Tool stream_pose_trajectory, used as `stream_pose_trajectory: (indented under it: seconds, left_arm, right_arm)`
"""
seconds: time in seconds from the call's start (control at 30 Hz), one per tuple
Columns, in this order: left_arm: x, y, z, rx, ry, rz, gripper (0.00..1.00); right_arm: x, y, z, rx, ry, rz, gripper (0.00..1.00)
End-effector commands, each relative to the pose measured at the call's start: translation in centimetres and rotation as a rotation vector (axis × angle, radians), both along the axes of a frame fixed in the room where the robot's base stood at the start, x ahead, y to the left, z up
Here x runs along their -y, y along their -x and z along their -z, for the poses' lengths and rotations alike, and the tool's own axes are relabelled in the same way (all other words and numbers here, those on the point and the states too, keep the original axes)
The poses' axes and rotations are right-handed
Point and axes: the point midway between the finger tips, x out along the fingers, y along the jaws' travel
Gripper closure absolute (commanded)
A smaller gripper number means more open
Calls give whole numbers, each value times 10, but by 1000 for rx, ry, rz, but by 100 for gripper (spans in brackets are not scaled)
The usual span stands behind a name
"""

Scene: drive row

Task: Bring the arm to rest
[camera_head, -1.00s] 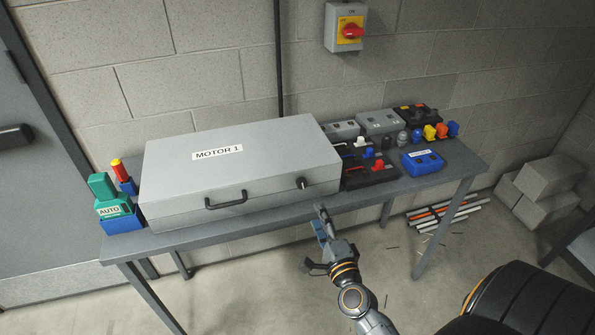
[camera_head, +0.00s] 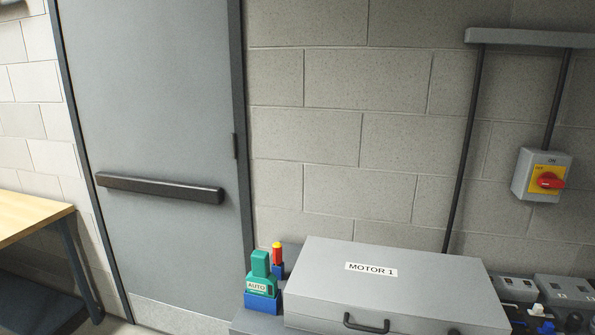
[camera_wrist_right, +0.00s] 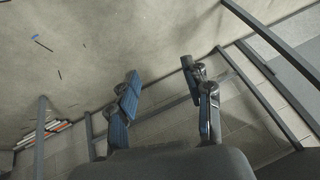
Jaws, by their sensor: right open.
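My right gripper (camera_wrist_right: 165,100) shows in the right wrist view. Its two blue-padded fingers are apart with nothing between them. Bare concrete floor and thin metal legs and bars lie beyond the fingers. No gripper or arm shows in the head view now, and my left gripper is in neither current view.
The grey MOTOR 1 case (camera_head: 400,288) sits closed on the bench, with a green AUTO device (camera_head: 260,275) at its left. A grey door (camera_head: 160,120) with a black push bar is at left. A wooden table (camera_head: 30,215) stands at far left. A red-knob switch (camera_head: 542,175) is on the wall.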

Motion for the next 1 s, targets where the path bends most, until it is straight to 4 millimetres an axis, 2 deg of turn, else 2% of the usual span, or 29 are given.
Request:
stream_pose_trajectory:
  seconds: [0.03,0.1,0.2,0.33,0.43,1.0]
  left_arm:
    - [0,0,1,0,0,0,60]
    - [0,0,2,0,0,0,60]
    - [0,0,3,0,0,0,60]
    - [0,0,3,0,0,0,60]
    - [0,0,3,0,0,0,60]
    - [0,0,3,0,0,0,60]
  right_arm:
    - [0,32,21,-78,50,-91,50]
    - [2,73,42,-174,110,-217,50]
    - [8,121,61,-283,177,-369,50]
    - [16,160,71,-369,225,-494,50]
    - [19,172,74,-395,239,-534,50]
    - [19,172,74,-395,239,-534,50]
